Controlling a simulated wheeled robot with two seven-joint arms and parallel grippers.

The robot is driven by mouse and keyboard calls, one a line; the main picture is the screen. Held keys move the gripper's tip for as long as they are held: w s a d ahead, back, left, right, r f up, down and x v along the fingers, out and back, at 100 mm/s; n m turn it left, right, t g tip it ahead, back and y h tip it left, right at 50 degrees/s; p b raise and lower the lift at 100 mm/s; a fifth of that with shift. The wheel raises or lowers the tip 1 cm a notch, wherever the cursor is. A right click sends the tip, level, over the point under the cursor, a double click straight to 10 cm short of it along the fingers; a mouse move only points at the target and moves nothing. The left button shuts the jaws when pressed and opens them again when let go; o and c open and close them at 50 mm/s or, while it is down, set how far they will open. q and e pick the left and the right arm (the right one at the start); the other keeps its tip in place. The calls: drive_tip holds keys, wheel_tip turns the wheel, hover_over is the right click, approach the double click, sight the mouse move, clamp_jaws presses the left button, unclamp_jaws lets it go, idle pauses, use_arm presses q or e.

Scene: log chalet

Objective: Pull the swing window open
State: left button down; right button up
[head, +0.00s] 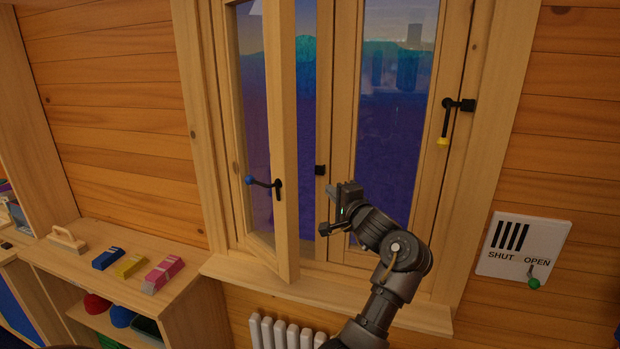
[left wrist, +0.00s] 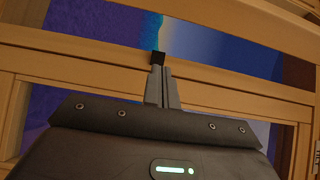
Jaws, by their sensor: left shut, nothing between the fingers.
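The swing window's left sash (head: 285,130) stands ajar, swung inward from the frame. It carries a black handle with a blue knob (head: 250,180). The right sash (head: 342,100) looks closed in the frame; its black lever (head: 446,115) hangs down with a yellow tip. A small black catch (head: 320,170) sits on the middle upright. My left gripper (head: 347,194) is shut and empty, in front of the lower right sash, to the right of the open sash. In the left wrist view its fingers (left wrist: 161,75) are together, just below the black catch (left wrist: 158,58). My right gripper is not seen.
A sill (head: 240,276) runs under the window, above a white radiator (head: 285,333). A wooden shelf unit (head: 110,285) with a brush and small boxes stands at left. A SHUT/OPEN panel (head: 523,247) with a green-knobbed lever is on the right wall.

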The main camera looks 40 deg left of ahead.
use_arm(q)
drive_tip(key=a, duration=0.9)
drive_tip(key=shift+w+a, duration=0.2)
drive_tip(key=shift+w, duration=0.05)
drive_tip(key=shift+s, duration=0.1)
idle(0.4)
